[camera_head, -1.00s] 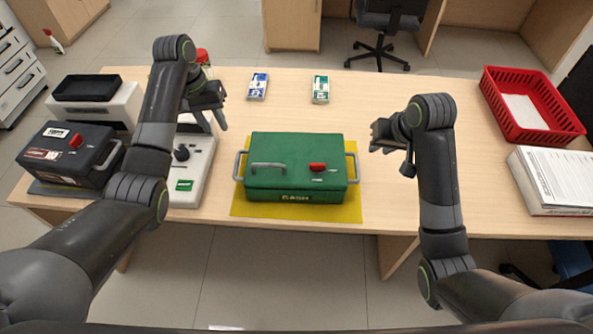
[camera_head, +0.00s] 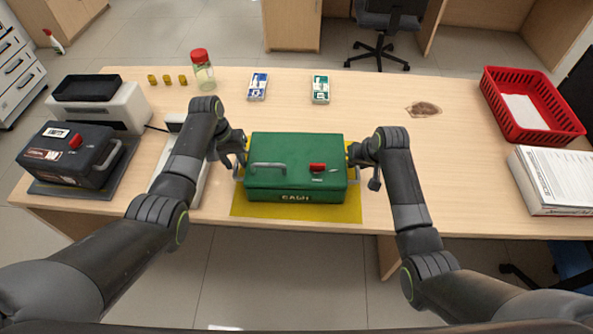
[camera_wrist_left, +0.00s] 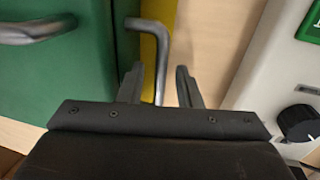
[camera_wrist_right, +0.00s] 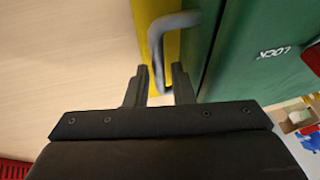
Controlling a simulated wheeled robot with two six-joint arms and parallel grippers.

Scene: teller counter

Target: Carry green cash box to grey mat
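The green cash box (camera_head: 296,165) sits on a yellow mat (camera_head: 240,209) at the front middle of the counter. It has a grey handle on each side, a lid handle and a red knob. My left gripper (camera_head: 240,158) is open at its left handle, which shows between the fingers in the left wrist view (camera_wrist_left: 160,62). My right gripper (camera_head: 353,154) is open at its right handle, which shows between the fingers in the right wrist view (camera_wrist_right: 162,75). A grey mat (camera_head: 118,178) lies at the left under a black box (camera_head: 68,155).
A white device (camera_head: 166,178) stands left of the cash box, partly behind my left arm. A jar with a red lid (camera_head: 202,70) and two card packs (camera_head: 257,86) are behind. A red basket (camera_head: 530,105) and papers (camera_head: 553,178) are right.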

